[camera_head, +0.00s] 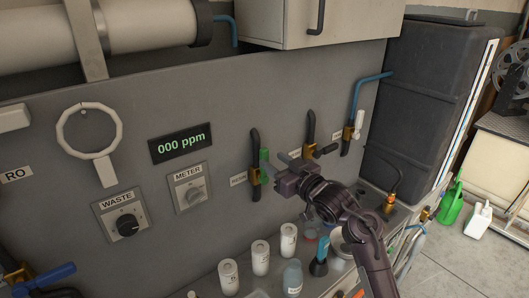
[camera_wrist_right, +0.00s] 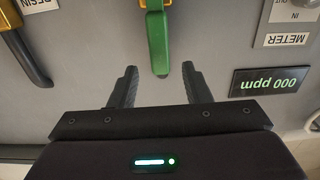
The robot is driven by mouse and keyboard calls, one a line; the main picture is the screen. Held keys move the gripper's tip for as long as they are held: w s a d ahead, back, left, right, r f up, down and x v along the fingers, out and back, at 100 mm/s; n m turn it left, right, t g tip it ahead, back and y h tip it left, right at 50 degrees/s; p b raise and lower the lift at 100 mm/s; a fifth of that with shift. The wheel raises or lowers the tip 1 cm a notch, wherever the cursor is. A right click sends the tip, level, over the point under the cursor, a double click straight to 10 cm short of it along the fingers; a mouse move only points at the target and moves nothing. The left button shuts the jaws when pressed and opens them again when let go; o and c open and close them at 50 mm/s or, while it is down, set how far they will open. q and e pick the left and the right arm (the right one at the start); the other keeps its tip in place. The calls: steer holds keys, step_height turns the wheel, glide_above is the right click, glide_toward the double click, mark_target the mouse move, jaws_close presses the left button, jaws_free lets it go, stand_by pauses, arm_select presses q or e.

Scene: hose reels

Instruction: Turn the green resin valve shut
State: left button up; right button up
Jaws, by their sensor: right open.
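The green valve handle (camera_head: 264,158) stands upright on a brass valve body (camera_head: 255,178) on a black pipe, on the grey wall panel. In the right wrist view the green handle (camera_wrist_right: 157,42) runs down from the top edge, with its rounded end just ahead of the gap between my fingers. My right gripper (camera_head: 281,182) is just to the right of and below the handle in the head view. In the wrist view its two dark fingers (camera_wrist_right: 160,83) are spread apart with nothing between them. The left gripper is out of view.
A second brass valve (camera_head: 310,145) and a white-handled valve (camera_head: 358,125) are to the right. Several white canisters (camera_head: 260,257) and a blue-topped bottle (camera_head: 320,257) stand below.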

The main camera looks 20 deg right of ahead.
mark_target(266, 156)
steer(key=p+x, duration=0.1)
steer(key=x, duration=0.4)
steer(key=shift+w, duration=0.15)
jaws_close()
steer(key=shift+f, duration=0.1)
